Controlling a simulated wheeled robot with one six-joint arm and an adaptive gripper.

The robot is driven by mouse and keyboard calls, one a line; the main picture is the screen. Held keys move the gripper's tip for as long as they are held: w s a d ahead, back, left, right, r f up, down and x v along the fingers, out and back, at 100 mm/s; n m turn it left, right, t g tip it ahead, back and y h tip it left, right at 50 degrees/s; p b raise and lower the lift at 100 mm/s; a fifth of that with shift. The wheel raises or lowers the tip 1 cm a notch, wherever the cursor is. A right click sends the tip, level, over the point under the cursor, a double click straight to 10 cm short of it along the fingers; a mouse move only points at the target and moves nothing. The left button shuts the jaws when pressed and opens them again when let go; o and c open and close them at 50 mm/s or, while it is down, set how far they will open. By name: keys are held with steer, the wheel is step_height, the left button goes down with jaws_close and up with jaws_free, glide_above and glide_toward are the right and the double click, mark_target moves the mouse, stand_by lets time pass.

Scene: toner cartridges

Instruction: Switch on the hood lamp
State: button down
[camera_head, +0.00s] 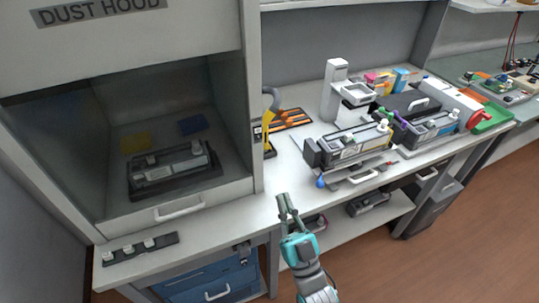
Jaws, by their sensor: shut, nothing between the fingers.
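The dust hood (240,110) stands at the left, and its inside looks dim behind the glass. A small dark plate with light parts, seemingly a switch (257,132), is on the front right post of the hood. Its setting is too small to tell. My gripper (285,199) is shut and empty, low in front of the bench edge, below and a little right of the switch and well apart from it.
A toner cartridge (168,169) lies inside the hood on a dark tray. A strip with several small knobs (140,248) lies at the front left. A yellow-handled tool (268,122) stands right of the switch. More cartridges (350,144) crowd the right bench; the bench front near my gripper is clear.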

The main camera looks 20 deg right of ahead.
mark_target(259, 138)
steer(key=shift+r, duration=0.1)
stand_by(0.3)
steer(key=shift+w+f+x, duration=0.3)
steer(key=shift+f+x, duration=0.1)
steer(key=shift+x, duration=1.75)
steer(key=shift+w+f+x, duration=0.3)
steer(key=shift+f+x, duration=0.1)
steer(key=shift+x, duration=1.7)
steer(key=shift+w+f+x, duration=0.3)
steer(key=shift+f+x, duration=0.1)
steer(key=shift+x, duration=1.75)
steer(key=shift+w, duration=0.1)
steer(key=shift+w+f, duration=0.1)
steer(key=shift+w, duration=0.25)
steer(key=shift+s, duration=0.1)
